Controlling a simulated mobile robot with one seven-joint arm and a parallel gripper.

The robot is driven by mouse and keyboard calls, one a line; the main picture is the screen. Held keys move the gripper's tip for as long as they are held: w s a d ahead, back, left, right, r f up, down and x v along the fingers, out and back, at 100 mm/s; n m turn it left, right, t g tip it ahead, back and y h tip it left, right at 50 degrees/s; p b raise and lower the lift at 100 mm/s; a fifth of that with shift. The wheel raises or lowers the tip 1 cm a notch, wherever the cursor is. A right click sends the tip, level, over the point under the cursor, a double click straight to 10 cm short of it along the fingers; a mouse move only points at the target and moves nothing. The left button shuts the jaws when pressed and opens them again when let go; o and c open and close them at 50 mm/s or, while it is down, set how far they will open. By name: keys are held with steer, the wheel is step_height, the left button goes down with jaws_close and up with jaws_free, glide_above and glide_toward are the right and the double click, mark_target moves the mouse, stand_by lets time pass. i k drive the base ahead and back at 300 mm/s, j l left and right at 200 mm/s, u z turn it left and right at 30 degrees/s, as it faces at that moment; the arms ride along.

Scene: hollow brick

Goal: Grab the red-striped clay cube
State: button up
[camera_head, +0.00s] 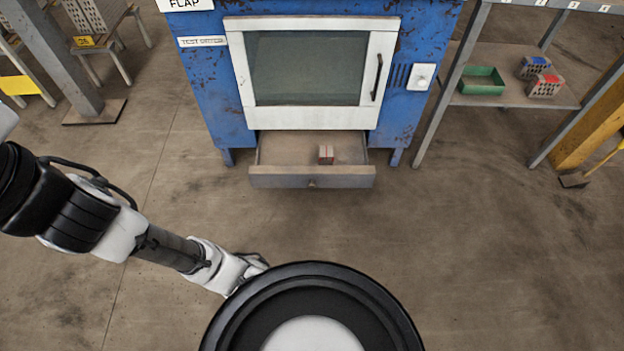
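A small clay cube with a red stripe (326,154) sits in the open drawer (312,180) under the blue test oven (222,100). It lies toward the right of the drawer's middle, with bare drawer floor around it. My arm reaches in from the left, and my gripper (252,264) is low in the picture beside my round black and white base, well short of the drawer. My gripper's fingers are mostly hidden, so I cannot see whether they are open or shut.
The oven's white-framed glass door (308,72) is closed above the drawer. A shelf (515,92) at right holds a green tray (481,82) and bricks with blue and red marks (545,86). A grey post (62,60) stands at left. The floor before the drawer is clear.

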mark_target(326, 152)
steer(key=i+l+u, duration=0.1)
steer(key=i+l, duration=0.25)
steer(key=i+l+u, duration=0.1)
steer(key=i+l, duration=0.2)
steer(key=l, duration=0.2)
steer(key=i+l+u, duration=0.1)
steer(key=i+l, duration=0.2)
steer(key=l, duration=0.15)
steer(key=i+l+u, duration=0.1)
steer(key=i+l, duration=0.15)
steer(key=l, duration=0.2)
steer(key=i+l+u, duration=0.25)
steer(key=l+u, duration=0.25)
steer(key=l, duration=0.2)
steer(key=k+l, duration=0.1)
steer(key=i+l+z, duration=0.25)
steer(key=i+l, duration=0.1)
